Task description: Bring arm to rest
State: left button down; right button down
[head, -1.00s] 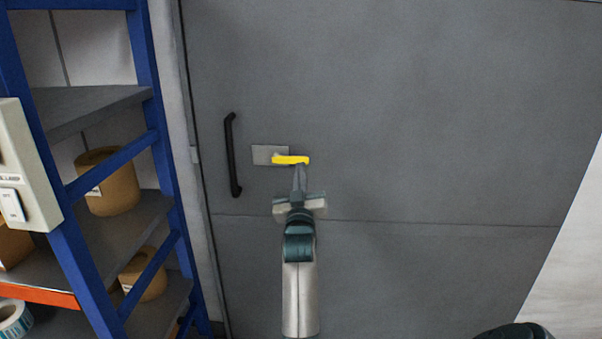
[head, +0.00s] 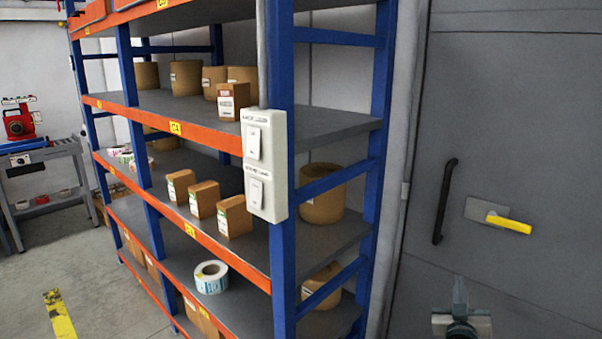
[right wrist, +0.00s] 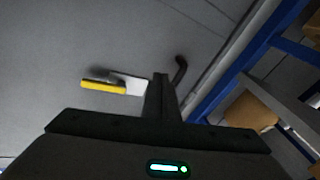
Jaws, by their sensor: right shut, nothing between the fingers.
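My right gripper (head: 460,292) is at the bottom right of the head view, in front of the grey door (head: 520,120). It is shut and empty, and it is apart from the yellow lever handle (head: 509,223) on its metal plate, which is above and to the right of it. In the right wrist view my gripper's fingers (right wrist: 161,85) point up at the door, with the yellow handle (right wrist: 103,87) to their left and the black pull bar (right wrist: 180,70) just to their right. My left gripper is in neither view.
A blue and orange shelf rack (head: 282,300) with brown rolls and boxes stands left of the door. A white switch box (head: 265,165) is fixed to its post. A roller conveyor (head: 45,155) with a red device stands far left. The floor (head: 30,275) at the left is open.

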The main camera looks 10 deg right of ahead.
jog(key=s+a+f+n+g+y, duration=0.1)
jog(key=s+a+f+y, duration=0.4)
jog(key=f, duration=0.7)
jog(key=s+a+f+n+g, duration=0.1)
jog(key=s+a+f+g, duration=0.15)
jog(key=a+f, duration=0.75)
jog(key=s+a+f+n+g+y, duration=0.1)
jog(key=s+a+f+n+y, duration=0.2)
jog(key=f, duration=1.2)
jog(key=s+a+f+g+y, duration=0.1)
jog(key=s+a+f+g, duration=0.1)
jog(key=s+a+f, duration=0.2)
jog(key=s+a+f+g+y, duration=0.1)
jog(key=s+a+f, duration=0.3)
jog(key=s+f, duration=0.7)
jog(key=s+a+f+g+y, duration=0.1)
jog(key=s+a+f+g, duration=0.2)
jog(key=s+f, duration=0.5)
jog(key=s+a, duration=0.1)
jog(key=s, duration=1.1)
jog(key=shift+s+a, duration=0.25)
jog(key=shift+a, duration=0.05)
